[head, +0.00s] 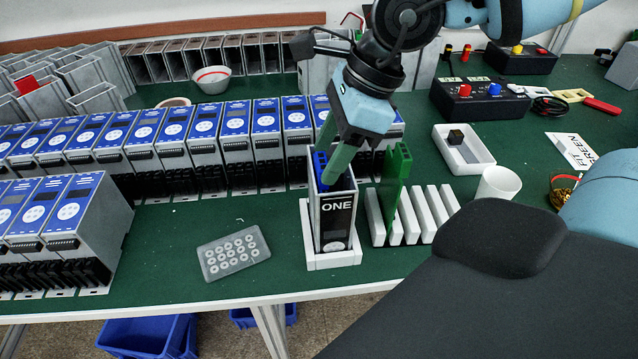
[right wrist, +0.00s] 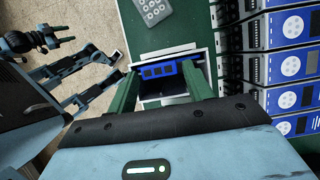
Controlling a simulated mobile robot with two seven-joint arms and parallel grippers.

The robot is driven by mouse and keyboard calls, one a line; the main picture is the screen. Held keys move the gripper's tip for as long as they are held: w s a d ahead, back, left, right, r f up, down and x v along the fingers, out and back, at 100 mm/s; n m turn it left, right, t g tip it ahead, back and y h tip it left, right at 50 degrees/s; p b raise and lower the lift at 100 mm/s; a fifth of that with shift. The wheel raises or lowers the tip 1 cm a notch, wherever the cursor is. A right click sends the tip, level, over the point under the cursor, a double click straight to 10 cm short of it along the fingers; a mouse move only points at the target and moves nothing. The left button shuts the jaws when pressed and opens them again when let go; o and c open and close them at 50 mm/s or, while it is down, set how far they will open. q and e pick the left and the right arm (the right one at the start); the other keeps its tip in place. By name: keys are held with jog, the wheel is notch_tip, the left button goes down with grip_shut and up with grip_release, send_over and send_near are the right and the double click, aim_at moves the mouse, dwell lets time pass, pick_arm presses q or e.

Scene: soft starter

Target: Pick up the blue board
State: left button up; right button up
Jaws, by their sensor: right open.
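The blue board (head: 321,167) stands upright in the open top of the grey housing marked ONE (head: 337,222). Only its blue upper part shows, and the rest is hidden inside. In the right wrist view the blue board (right wrist: 160,71) lies between the two green fingers. My right gripper (head: 333,163) comes down from above, open, with its fingers at the housing's mouth. It also shows in the right wrist view (right wrist: 160,83), with a finger to each side of the board. I cannot tell whether the fingers touch it.
The housing sits in a white holder (head: 334,261). A green board (head: 395,172) stands in a white slotted rack (head: 439,204) to its right. Rows of blue-faced units (head: 205,140) stand behind and left. A grey button pad (head: 233,254) lies in front; green table around it is clear.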

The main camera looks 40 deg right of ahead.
jog(key=shift+w+a+f, duration=0.15)
jog(key=shift+a+f, duration=0.1)
jog(key=shift+f, duration=0.4)
jog(key=c, duration=0.7)
jog(key=shift+r, duration=0.15)
notch_tip(320, 180, up, 28)
jog(key=shift+f+p, duration=0.1)
jog(key=shift+p, duration=0.2)
